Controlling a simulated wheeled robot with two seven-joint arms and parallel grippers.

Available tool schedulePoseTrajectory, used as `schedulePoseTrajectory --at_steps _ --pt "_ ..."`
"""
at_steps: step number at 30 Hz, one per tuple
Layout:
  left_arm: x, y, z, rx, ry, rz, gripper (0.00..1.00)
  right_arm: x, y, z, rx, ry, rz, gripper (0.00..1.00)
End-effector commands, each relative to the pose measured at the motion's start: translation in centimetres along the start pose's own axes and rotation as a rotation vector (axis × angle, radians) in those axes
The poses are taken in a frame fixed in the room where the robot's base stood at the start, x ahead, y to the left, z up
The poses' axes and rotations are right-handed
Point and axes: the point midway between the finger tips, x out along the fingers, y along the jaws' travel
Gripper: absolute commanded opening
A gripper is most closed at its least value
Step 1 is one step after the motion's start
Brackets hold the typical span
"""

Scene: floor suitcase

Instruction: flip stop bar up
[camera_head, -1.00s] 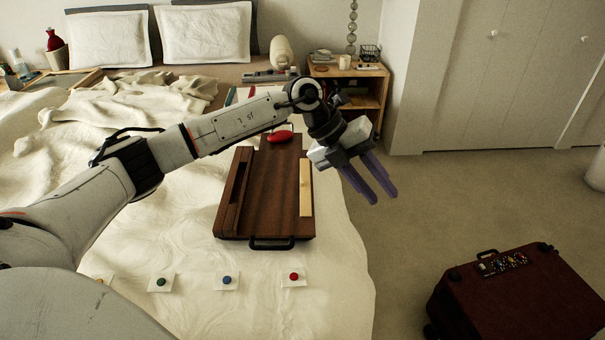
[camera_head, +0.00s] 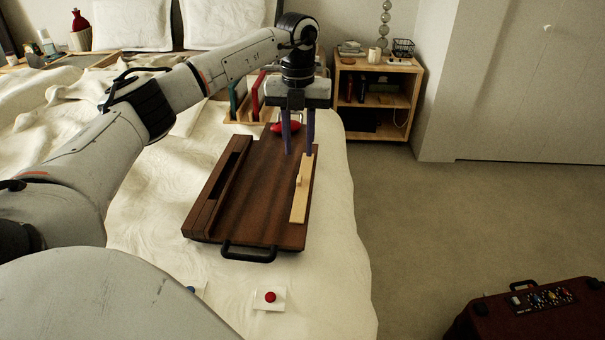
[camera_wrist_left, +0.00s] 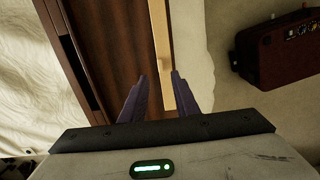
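A dark brown wooden board (camera_head: 255,190) with a black handle lies on the bed. A pale wooden bar (camera_head: 300,203), the likely stop bar, lies along its right edge, with a small raised piece on it. It also shows in the left wrist view (camera_wrist_left: 160,45). My left gripper (camera_head: 298,153) points down above the bar's far end, open and empty. In the left wrist view my left gripper (camera_wrist_left: 160,90) has its two dark fingers apart, with the bar running between them in the picture. I cannot tell their height above it. My right gripper is not in view.
A red object (camera_head: 287,127) sits at the board's far end. A red button (camera_head: 269,297) on a white square lies in front of the board. A nightstand (camera_head: 375,95) stands behind right. A dark red suitcase (camera_head: 530,315) stands on the floor (camera_head: 440,230), which is otherwise clear.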

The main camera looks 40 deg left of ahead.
Motion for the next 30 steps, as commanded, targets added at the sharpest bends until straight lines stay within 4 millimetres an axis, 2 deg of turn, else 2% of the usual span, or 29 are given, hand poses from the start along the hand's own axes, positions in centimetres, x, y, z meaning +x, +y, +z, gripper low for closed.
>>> schedulePoseTrajectory --at_steps 1,6,12,16,24,25,30 --pt "1.3 0.1 -0.1 0.0 0.004 0.004 0.28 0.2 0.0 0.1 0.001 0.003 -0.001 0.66" --pt "4.5 0.0 -0.1 0.001 0.004 0.002 0.28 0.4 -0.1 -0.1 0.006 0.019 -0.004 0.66" --pt "7.2 0.0 -0.1 0.001 0.002 0.001 0.28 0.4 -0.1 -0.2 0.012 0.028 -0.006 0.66" --pt "7.9 0.0 -0.1 0.002 0.001 0.0 0.28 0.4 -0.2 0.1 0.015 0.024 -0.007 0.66" --pt "8.0 -0.1 -0.1 0.002 0.001 0.0 0.28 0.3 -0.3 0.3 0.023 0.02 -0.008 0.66" --pt "8.0 -0.1 -0.1 0.002 0.001 0.0 0.26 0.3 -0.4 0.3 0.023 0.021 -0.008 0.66" --pt "8.0 -0.1 -0.1 0.002 0.001 0.0 0.0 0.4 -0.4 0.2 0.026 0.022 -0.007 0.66"
